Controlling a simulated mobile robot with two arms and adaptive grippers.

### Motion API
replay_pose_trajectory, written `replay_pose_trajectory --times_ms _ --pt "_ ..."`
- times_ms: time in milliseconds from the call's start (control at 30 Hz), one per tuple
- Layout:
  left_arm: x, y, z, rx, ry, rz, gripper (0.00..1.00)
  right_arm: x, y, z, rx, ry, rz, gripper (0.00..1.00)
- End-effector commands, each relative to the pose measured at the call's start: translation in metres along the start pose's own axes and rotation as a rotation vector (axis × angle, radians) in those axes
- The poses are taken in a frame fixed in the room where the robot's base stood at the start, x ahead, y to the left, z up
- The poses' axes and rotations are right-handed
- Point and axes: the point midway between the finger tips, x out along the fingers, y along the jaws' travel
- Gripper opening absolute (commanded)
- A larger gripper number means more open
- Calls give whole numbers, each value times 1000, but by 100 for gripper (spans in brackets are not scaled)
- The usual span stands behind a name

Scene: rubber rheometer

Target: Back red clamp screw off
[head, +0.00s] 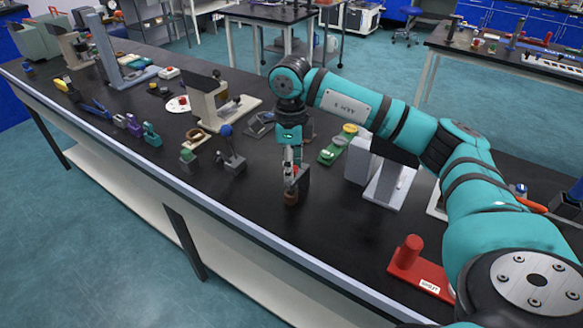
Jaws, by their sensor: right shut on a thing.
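My right gripper (290,162) points straight down over the middle of the black bench. It is shut on a small part with a bit of red showing between the fingers, which looks like the red clamp screw (295,171). Under and beside it stands a small dark grey clamp block (302,182). A brown round piece (291,198) sits at its foot, just below the fingertips. The fingers hide most of the screw, so its thread and how far it is turned cannot be seen. My left gripper is not in view.
Left of the gripper are a blue-knobbed lever device (231,158) and a small block with a green top (188,155). A green fixture (333,153) and a grey instrument (388,184) stand right. A red stand (422,272) is near the front edge. The bench between is clear.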

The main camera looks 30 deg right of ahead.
Motion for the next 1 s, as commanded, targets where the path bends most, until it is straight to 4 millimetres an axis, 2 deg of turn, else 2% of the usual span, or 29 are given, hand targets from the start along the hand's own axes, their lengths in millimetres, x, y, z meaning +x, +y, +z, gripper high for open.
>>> replay_pose_trajectory --times_ms 233,633,833,1000 --pt "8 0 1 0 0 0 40 1 0 0 -314 0 -2 0" --pt "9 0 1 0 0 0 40 0 0 0 -404 0 -1 0" --pt "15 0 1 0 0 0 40 1 0 0 -671 0 -1 0" --pt "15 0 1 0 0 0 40 0 0 -1 -776 0 0 0"
